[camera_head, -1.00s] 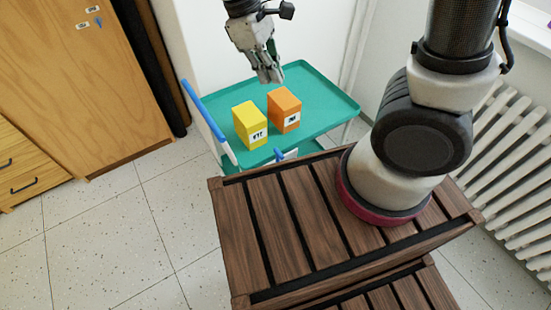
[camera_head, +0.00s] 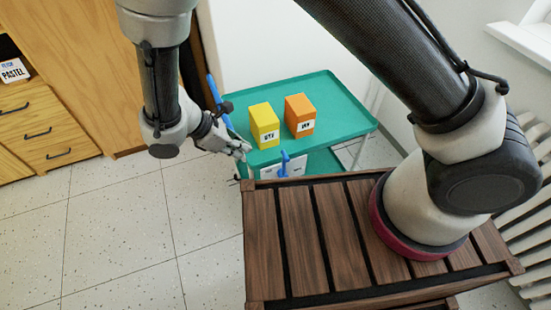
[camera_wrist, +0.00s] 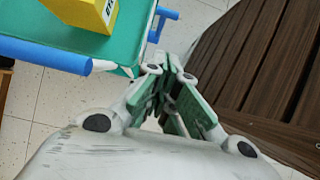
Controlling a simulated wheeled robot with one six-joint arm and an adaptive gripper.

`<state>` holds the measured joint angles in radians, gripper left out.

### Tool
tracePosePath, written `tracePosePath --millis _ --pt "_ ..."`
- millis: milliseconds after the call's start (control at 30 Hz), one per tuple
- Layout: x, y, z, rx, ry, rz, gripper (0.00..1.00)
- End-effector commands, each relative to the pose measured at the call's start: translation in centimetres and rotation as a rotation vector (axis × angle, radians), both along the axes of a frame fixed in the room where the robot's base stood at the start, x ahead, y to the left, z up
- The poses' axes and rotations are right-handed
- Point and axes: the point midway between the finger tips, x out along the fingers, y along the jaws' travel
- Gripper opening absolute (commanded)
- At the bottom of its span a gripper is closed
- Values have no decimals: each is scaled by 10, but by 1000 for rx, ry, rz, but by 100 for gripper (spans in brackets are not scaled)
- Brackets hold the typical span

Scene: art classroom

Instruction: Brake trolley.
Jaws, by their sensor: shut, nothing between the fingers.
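The trolley (camera_head: 340,95) has a teal top and stands beyond my slatted wooden deck. A blue push handle (camera_head: 215,92) runs along its left side; it also shows in the wrist view (camera_wrist: 45,54). A small blue lever (camera_head: 284,163) stands up at the trolley's front side, near a white plate (camera_head: 268,173). In the wrist view a blue piece (camera_wrist: 165,13) at the top looks like this lever. My gripper (camera_head: 243,150) is shut and empty at the trolley's front left corner, left of the lever and apart from it. It also shows in the wrist view (camera_wrist: 174,72).
A yellow box (camera_head: 264,125) and an orange box (camera_head: 300,115) stand on the trolley top. A wooden cabinet with drawers (camera_head: 40,130) is at the left, a white radiator (camera_head: 525,230) at the right. Speckled floor (camera_head: 120,220) is clear at the left front.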

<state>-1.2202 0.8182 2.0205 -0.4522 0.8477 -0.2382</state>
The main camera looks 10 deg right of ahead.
Motion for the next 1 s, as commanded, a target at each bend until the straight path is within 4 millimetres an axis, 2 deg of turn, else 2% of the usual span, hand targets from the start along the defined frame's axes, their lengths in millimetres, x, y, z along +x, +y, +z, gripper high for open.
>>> tracePosePath --millis 233,367,767,1000 --pt "0 -3 -3 -1 1 -2 0" --pt "3 -11 -14 -3 0 -2 0" --pt "15 -55 -83 -4 2 -4 0" --pt "24 -85 -89 -1 0 -5 0"
